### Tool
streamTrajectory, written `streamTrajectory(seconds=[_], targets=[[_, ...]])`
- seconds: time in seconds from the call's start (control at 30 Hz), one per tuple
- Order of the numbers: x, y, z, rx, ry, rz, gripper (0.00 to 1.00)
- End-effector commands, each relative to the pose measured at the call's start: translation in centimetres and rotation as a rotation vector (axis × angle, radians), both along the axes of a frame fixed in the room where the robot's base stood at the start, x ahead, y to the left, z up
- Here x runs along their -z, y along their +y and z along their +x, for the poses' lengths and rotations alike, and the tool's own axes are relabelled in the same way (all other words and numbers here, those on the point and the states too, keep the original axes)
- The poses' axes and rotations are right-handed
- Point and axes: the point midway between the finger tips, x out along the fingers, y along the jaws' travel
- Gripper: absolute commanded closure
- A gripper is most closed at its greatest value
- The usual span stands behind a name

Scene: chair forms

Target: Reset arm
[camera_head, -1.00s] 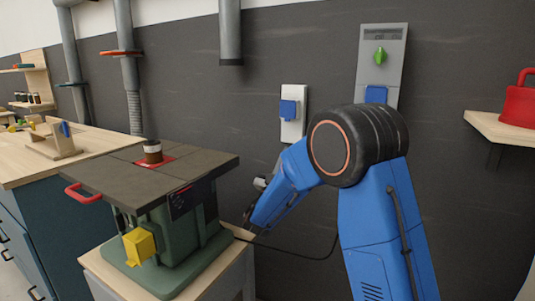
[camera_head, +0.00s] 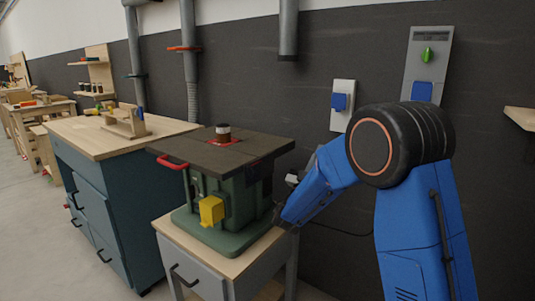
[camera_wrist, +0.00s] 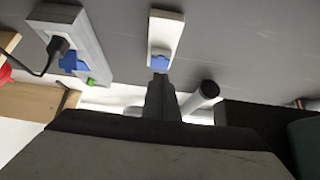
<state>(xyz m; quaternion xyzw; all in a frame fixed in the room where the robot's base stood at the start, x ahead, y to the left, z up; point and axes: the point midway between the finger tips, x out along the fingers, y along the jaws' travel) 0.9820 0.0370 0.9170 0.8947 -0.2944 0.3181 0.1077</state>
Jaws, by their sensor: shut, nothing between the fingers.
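My blue arm with a black joint fills the right of the head view and bends down to the left. My gripper (camera_head: 279,214) ends low beside the right side of a green machine (camera_head: 235,205) with a dark flat top. Its fingertips are small and dark there. In the wrist view my gripper (camera_wrist: 159,80) shows as a narrow dark pair of fingers, shut and empty, pointing toward the wall. It appears just below a white socket box with a blue cover (camera_wrist: 163,40), apparently apart from it.
A wooden-topped workbench (camera_head: 95,140) stands at the left. The machine rests on a small cabinet (camera_head: 195,270). A grey wall panel (camera_head: 430,60) has a green knob; in the wrist view a black plug (camera_wrist: 58,46) with a cable sits in it. Grey floor is free at lower left.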

Motion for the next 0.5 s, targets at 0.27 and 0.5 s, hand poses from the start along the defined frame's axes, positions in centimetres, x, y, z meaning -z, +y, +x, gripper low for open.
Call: streamTrajectory(seconds=[0.27,0.5], targets=[[-0.9,-3.6,-1.6,0.129,0.07,0.013,1.0],[-1.6,-8.0,-4.0,0.288,0.174,0.037,1.0]])
